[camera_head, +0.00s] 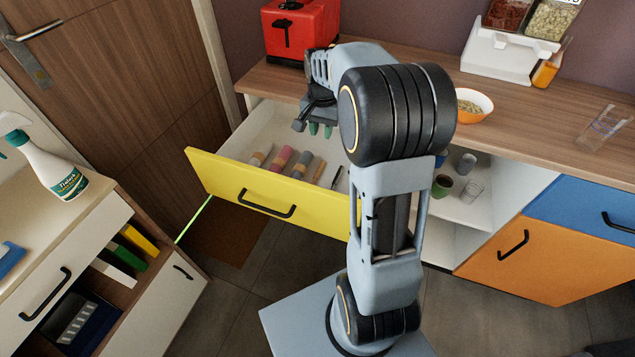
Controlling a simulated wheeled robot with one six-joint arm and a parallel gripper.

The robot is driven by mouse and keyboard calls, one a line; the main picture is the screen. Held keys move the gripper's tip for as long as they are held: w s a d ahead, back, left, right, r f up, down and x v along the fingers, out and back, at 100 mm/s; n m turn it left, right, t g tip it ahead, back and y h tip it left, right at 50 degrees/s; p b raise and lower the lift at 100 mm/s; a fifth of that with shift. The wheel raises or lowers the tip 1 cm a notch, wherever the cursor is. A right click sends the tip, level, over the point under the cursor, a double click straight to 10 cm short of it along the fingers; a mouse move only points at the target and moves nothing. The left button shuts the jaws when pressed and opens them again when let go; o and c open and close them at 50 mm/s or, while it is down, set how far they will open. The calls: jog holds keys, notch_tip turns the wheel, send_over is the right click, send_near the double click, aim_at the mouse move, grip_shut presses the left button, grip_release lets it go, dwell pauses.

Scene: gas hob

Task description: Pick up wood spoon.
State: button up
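A yellow-fronted drawer (215,173) stands pulled out below the wooden counter. Several slim items lie in it side by side: a beige one (261,156), a pink one (282,160), a tan one (302,164), a grey one (318,170) and a thin dark one (336,177). I cannot tell which, if any, is the wood spoon. My gripper (320,130) hangs above the back of the drawer, behind these items and apart from them. Its two greenish fingertips look apart, with nothing visible between them. My arm hides the drawer's right part.
A red toaster (297,30) stands on the counter above the drawer. An orange bowl (474,106), a food dispenser (498,50) and a clear glass (605,125) are further right. Cups (442,186) stand on an open shelf. A spray bottle (50,165) stands at left.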

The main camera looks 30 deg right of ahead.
jog(key=b, duration=0.2)
send_over(321, 166)
notch_tip(321, 166, down, 8)
jog(key=shift+d+f, duration=0.1)
jog(key=shift+f+b, duration=0.55)
jog(key=shift+f, duration=2.25)
jog(key=shift+c, duration=0.2)
grip_shut()
